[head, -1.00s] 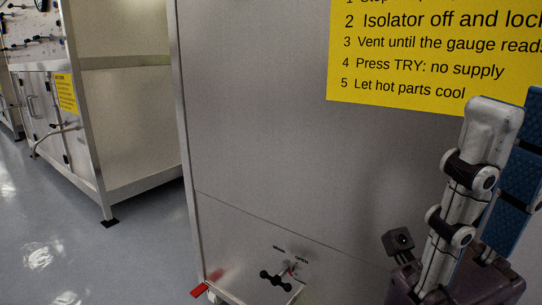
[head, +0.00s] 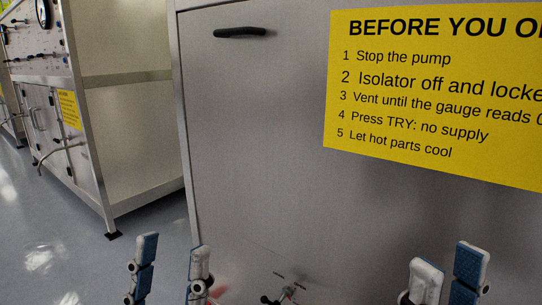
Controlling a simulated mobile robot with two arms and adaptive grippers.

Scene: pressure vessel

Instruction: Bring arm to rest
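My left gripper (head: 172,250) shows at the bottom left of the head view. Its two fingers point up with a clear gap between them, and nothing is held. My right gripper (head: 449,256) shows at the bottom right, below the yellow sign. Its fingers also point up, set apart by a narrower gap with nothing seen in it. The lower parts of both grippers and the arms are cut off by the frame's bottom edge.
A yellow sign (head: 400,165) with lockout steps is on the panel, and a black handle (head: 240,32) is at its top. A small dark valve handle (head: 272,299) sits low between the grippers. Another metal cabinet (head: 130,140) stands at left, with clear floor (head: 55,235) before it.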

